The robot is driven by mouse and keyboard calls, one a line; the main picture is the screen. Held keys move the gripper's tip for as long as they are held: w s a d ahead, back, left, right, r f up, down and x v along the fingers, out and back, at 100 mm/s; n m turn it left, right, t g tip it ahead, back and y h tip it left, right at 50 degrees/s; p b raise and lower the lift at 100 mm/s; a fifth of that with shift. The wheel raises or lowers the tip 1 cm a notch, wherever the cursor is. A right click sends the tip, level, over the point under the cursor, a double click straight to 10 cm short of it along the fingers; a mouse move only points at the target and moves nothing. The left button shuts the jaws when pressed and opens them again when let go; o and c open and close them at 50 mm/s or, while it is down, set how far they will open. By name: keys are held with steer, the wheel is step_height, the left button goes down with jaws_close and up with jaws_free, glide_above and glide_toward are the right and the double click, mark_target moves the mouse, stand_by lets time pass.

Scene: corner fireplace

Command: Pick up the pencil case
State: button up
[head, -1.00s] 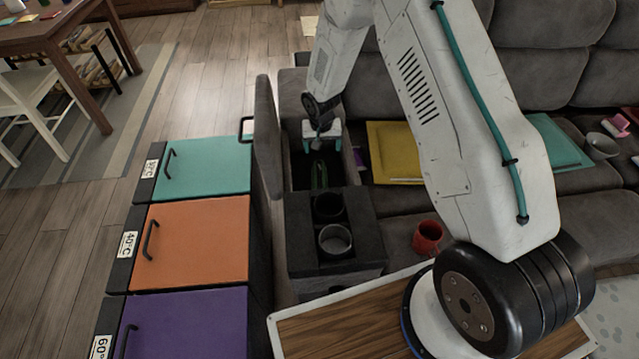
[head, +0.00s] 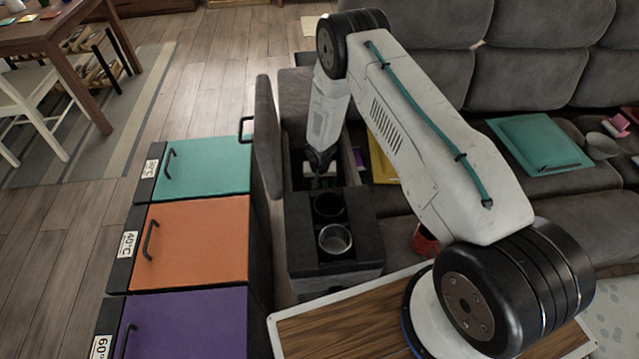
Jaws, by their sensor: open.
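My gripper (head: 319,181) reaches down into the open storage compartment (head: 297,170) of the sofa console, behind the two cup holders. Its jaws are open, but the fingertips are small and partly hidden in the dark compartment. A green item lay in this compartment in the earlier view; my gripper and arm now cover it. I cannot tell for sure whether that item is the pencil case. No contact between the jaws and anything can be made out.
The console's raised lid (head: 266,140) stands left of my gripper. A metal cup (head: 335,240) sits in the front holder. A yellow folder (head: 382,165), teal folder (head: 540,143) and red cup (head: 424,243) are on the sofa. Coloured laundry bins (head: 195,240) stand left.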

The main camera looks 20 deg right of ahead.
steer(key=shift+f, duration=0.2)
steer(key=c, duration=1.1)
steer(key=shift+r, duration=0.1)
